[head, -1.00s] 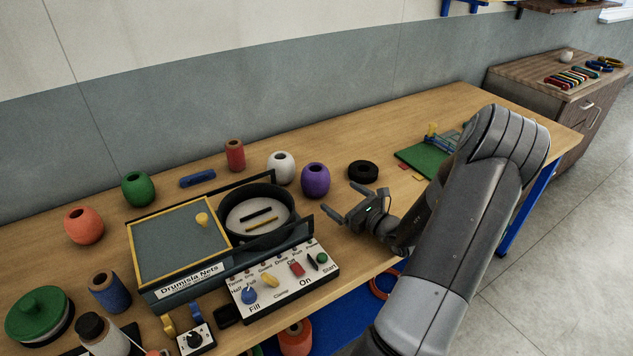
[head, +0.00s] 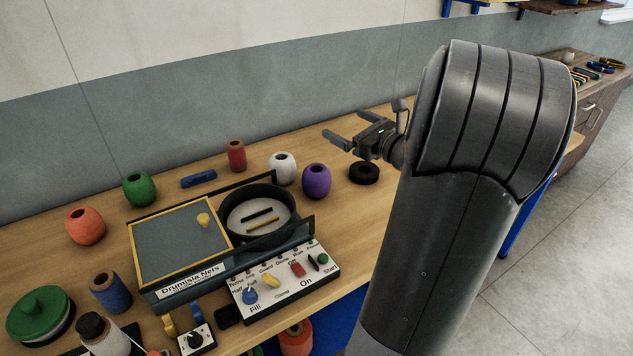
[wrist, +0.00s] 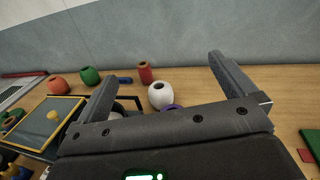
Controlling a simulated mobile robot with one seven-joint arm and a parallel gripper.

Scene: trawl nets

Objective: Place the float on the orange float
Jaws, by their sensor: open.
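The orange float (head: 86,226) is a rounded barrel shape with a hole in its top, at the far left of the table. Other floats of like shape stand nearby: a green one (head: 139,190), a white one (head: 282,169) and a purple one (head: 316,181). The task does not say which of these is the float. My gripper (head: 334,137) is open and empty, raised above the table to the right of the white float. In the wrist view the white float (wrist: 160,96) shows between the fingers, and the purple float (wrist: 172,107) is mostly hidden behind the gripper body.
A machine with a yellow-framed lid (head: 178,243), a round black drum (head: 285,220) and a control panel (head: 285,281) fills the table's middle. A grey wall stands behind.

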